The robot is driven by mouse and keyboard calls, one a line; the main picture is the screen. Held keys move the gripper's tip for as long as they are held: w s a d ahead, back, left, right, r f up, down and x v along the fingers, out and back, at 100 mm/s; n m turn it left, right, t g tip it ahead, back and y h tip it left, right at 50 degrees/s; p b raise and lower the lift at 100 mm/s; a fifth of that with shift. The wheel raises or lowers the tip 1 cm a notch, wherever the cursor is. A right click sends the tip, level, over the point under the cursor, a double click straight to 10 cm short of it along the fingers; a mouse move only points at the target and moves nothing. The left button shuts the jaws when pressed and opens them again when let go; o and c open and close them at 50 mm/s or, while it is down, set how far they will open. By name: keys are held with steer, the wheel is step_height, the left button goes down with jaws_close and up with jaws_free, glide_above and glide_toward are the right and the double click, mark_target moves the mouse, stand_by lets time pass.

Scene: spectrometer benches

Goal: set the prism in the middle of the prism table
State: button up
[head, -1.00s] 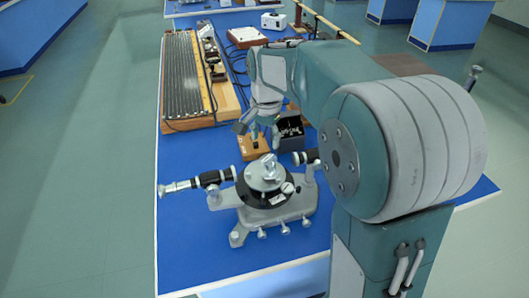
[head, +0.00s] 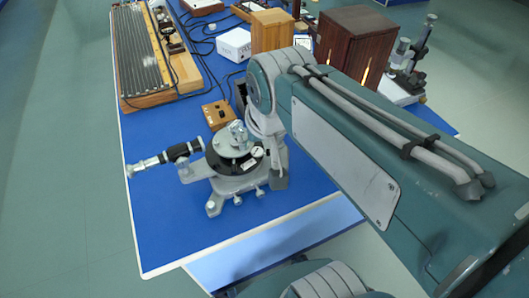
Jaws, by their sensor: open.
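The spectrometer (head: 225,184) stands on the blue bench top, with its round prism table (head: 232,143) raised at its centre. A small shiny, pale piece (head: 238,130), which looks like the prism, stands on this table; the view is too coarse to tell whether it is centred. My gripper (head: 279,178) hangs at the end of my arm, just right of the prism table and close to the spectrometer's body. It is open and nothing shows in it. Its fingertips are hard to make out, and I cannot tell whether it touches the instrument.
The telescope (head: 165,158) sticks out left of the spectrometer. A small wooden block (head: 217,115) lies behind it. A white box (head: 233,44), a wooden box (head: 271,31) and a dark cabinet (head: 354,45) stand farther back. The bench's front left is clear.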

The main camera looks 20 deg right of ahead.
steer(key=s, duration=0.1)
steer(key=s+f+n, duration=0.1)
steer(key=s, duration=0.1)
steer(key=s+n+t, duration=0.1)
steer(key=shift+s+f, duration=0.35)
steer(key=shift+f, duration=0.05)
